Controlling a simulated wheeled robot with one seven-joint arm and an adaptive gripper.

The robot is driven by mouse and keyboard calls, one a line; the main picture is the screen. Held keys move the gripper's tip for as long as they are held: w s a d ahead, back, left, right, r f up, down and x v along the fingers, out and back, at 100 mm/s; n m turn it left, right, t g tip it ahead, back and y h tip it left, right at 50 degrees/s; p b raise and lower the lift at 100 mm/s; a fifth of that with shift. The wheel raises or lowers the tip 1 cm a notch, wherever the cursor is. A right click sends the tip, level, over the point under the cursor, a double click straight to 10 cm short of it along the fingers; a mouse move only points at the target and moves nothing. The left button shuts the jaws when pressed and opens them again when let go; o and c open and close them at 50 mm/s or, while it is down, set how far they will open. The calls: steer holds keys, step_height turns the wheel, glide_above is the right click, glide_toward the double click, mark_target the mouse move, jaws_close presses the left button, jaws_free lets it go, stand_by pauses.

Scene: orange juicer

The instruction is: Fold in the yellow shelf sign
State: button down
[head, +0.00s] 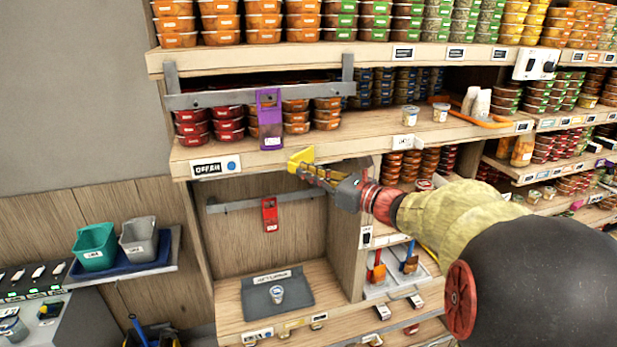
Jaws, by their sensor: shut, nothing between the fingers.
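The yellow shelf sign (301,159) is a small yellow piece at the front edge of the middle shelf, right of the purple holder. My gripper (314,174) is shut and empty, its fingertips pointing left at the sign. In the picture the fingertips meet the sign's lower right side; whether they touch it I cannot tell. The sign's mounting is partly hidden by the fingers.
The middle shelf (373,140) carries stacked tubs behind a grey rail with a purple holder (269,118). The upper shelf edge (285,57) overhangs.

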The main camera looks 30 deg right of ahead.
mark_target(289, 171)
steer(key=shift+w+a+f+b, duration=0.1)
steer(key=shift+w+a+b, duration=1)
steer(key=shift+w+a, duration=0.6)
steer(key=shift+w, duration=0.65)
steer(key=shift+b, duration=0.3)
